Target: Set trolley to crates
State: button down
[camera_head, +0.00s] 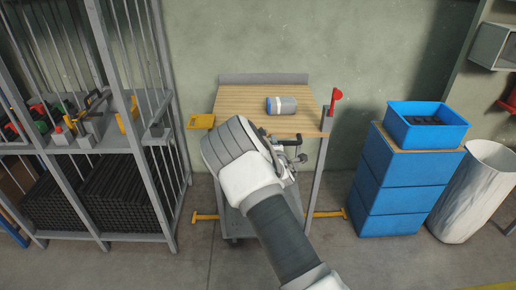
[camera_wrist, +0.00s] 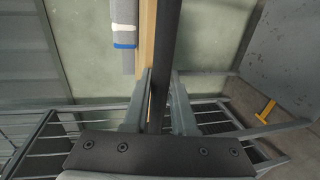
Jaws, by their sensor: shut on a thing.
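The trolley (camera_head: 235,104) has a wooden top and a grey frame, and stands against the wall in the middle of the head view. In the wrist view its wooden edge (camera_wrist: 147,45) runs beside a dark bar (camera_wrist: 166,50). My gripper (camera_wrist: 158,98) is shut on that dark bar, at the trolley's near side. In the head view my gripper (camera_head: 290,150) is partly hidden by my wrist. The blue crates (camera_head: 390,185) stand stacked to the right of the trolley, with an open blue crate (camera_head: 427,131) on top.
A grey roll with a blue end (camera_head: 282,105) lies on the trolley. A barred grey rack (camera_head: 105,130) stands close on the left. A pale bin (camera_head: 472,190) stands right of the crates. Bare floor shows between trolley and crates.

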jog(key=s+d+b, duration=0.1)
jog(key=d+b, duration=0.3)
jog(key=d, duration=2.1)
jog(key=shift+d, duration=0.3)
jog(key=shift+d, duration=0.1)
jog(key=c, duration=0.7)
grip_release()
jog(key=shift+c, duration=0.2)
jog(key=p+v, duration=0.2)
jog(key=v, duration=1.5)
jog(key=shift+s+a, duration=0.2)
jog(key=shift+a, duration=0.05)
